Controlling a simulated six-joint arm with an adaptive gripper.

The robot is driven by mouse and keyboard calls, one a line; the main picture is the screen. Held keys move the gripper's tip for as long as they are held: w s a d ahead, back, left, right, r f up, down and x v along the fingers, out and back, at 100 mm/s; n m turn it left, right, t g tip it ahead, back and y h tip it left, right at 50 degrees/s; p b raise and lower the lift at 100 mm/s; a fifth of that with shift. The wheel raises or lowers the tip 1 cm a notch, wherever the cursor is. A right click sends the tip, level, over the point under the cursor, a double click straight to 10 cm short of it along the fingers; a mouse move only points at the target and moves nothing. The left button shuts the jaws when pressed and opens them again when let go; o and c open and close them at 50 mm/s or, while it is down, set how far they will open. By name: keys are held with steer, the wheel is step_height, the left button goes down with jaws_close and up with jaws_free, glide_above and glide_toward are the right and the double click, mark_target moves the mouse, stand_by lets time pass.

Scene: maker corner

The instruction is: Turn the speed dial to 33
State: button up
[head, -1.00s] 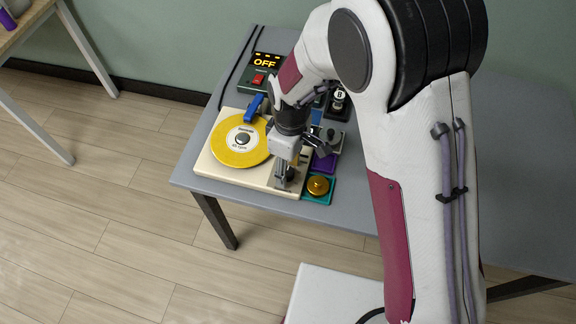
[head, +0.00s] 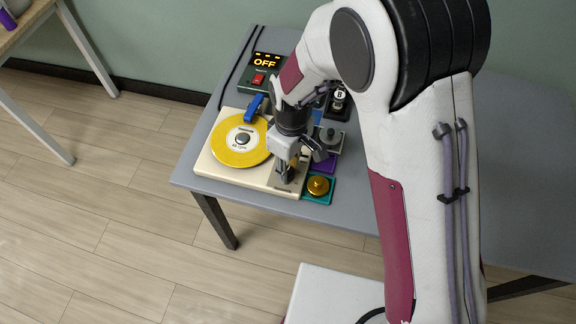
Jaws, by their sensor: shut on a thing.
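The cream record player (head: 237,180) sits near the front left edge of the grey table, with a yellow record (head: 228,155) on it. My gripper (head: 287,178) points down over the player's right end, at a small grey panel (head: 281,188). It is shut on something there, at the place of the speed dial. The fingers hide the dial, so its pointer and the numbers cannot be read. A display (head: 265,61) behind the player reads OFF in orange.
A red switch (head: 258,79) sits below the display. A blue clamp-like part (head: 255,107) stands behind the record. A gold knob on a teal base (head: 318,186) is close to the right of my gripper, with a grey knob unit (head: 331,138) behind. The table's right side is clear.

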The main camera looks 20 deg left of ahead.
mark_target(291, 172)
steer(key=m, duration=0.9)
steer(key=shift+s+m+t+y, duration=0.1)
steer(key=shift+m+t+y, duration=0.2)
steer(key=shift+m, duration=0.1)
stand_by(0.4)
steer(key=o, duration=1.1)
steer(key=shift+d+r, duration=0.2)
steer(key=shift+r, duration=2.8)
steer(key=shift+d+r, duration=0.2)
steer(key=shift+r, duration=2.8)
